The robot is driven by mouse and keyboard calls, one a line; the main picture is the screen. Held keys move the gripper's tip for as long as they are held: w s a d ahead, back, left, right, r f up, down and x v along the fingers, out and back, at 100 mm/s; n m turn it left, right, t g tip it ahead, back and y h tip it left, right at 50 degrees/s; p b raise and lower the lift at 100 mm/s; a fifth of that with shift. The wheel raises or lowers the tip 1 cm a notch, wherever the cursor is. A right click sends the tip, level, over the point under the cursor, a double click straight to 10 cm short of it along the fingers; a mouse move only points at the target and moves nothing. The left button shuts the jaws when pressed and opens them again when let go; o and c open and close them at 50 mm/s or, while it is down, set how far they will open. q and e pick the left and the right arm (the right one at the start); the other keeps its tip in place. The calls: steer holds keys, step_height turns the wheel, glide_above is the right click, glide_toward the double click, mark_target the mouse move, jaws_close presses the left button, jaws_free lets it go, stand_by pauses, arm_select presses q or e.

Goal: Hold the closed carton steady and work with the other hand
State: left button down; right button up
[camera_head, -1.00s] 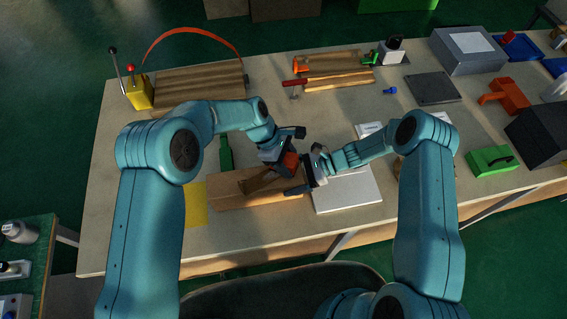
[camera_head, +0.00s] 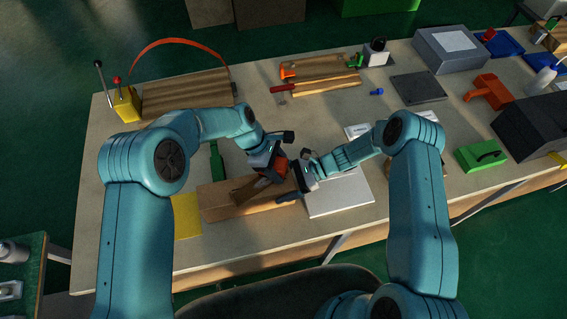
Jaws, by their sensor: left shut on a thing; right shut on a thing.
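The brown carton (camera_head: 222,207) lies closed and long on the near middle of the bench. A darker brown strip or shadow crosses its top. My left gripper (camera_head: 273,170) is above the carton's right half, shut on a red-brown block-like thing (camera_head: 281,166). My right gripper (camera_head: 294,186) comes in at the carton's right end, shut on a slim dark bluish thing (camera_head: 287,198) low by that end. The two grippers are very close together and hide the right part of the carton's top. I cannot tell whether either held thing touches the carton.
A white flat panel (camera_head: 340,196) lies right of the carton, a yellow sheet (camera_head: 187,216) left of it. A green tool (camera_head: 216,160) lies behind. A green case (camera_head: 482,155) and a black box (camera_head: 533,125) stand right. Bare bench is free at front left.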

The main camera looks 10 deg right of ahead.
mark_target(263, 189)
arm_select(q)
steer(key=shift+s+a+f, duration=0.2)
steer(key=shift+s+a, duration=0.25)
steer(key=shift+a, duration=0.7)
steer(key=shift+s+a+f, duration=0.15)
steer(key=shift+s+a, duration=0.3)
steer(key=shift+a, duration=0.7)
steer(key=shift+s+a+f, duration=0.2)
steer(key=shift+s+a, duration=0.25)
steer(key=shift+a, duration=0.7)
steer(key=shift+r, duration=3.05)
steer(key=shift+r, duration=0.1)
step_height(263, 189, up, 3)
steer(key=shift+f, duration=0.1)
